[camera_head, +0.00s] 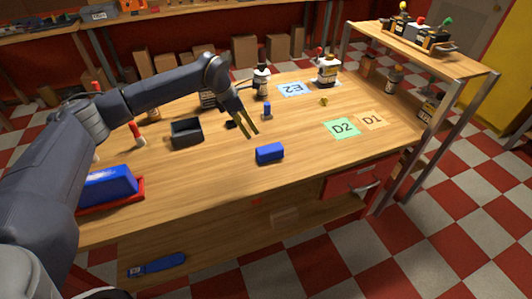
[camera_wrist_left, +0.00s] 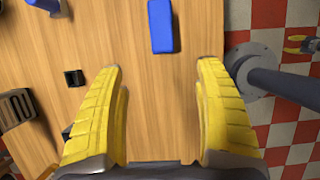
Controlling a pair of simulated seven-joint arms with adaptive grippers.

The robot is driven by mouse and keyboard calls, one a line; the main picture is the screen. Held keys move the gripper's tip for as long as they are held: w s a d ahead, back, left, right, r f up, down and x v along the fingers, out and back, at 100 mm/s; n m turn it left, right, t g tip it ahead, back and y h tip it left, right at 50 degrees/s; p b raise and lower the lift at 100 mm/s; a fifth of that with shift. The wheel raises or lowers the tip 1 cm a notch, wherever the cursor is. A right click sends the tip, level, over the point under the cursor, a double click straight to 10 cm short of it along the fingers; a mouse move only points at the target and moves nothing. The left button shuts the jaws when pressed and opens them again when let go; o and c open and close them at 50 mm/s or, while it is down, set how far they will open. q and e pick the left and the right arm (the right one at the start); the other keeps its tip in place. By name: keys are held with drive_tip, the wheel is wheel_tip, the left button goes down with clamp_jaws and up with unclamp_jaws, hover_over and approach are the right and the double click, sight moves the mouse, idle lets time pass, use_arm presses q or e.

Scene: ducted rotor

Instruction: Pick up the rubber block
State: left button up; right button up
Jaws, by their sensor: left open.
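A blue block (camera_head: 270,153), which looks like the rubber block, lies on the wooden table near its front edge. My left gripper (camera_head: 248,133) is open and empty above the table, behind the block and slightly left of it, and apart from it.
A dark open bin (camera_head: 187,133) and a large blue thing in a red tray (camera_head: 140,186) are on the left. Mats D2 (camera_head: 341,128), D1 (camera_head: 372,120) and E2 (camera_head: 291,89) lie flat. Table around the block is clear.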

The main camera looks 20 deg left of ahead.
sight(263, 150)
use_arm(q)
drive_tip(key=x, duration=1.1)
drive_tip(key=shift+f, duration=0.35)
drive_tip(key=shift+s+x, duration=0.2)
drive_tip(key=shift+x, duration=0.75)
drive_tip(key=shift+s+x, duration=0.15)
drive_tip(key=shift+x, duration=1.75)
drive_tip(key=shift+a, duration=0.1)
drive_tip(key=c, duration=1.3)
drive_tip(key=shift+r, duration=0.2)
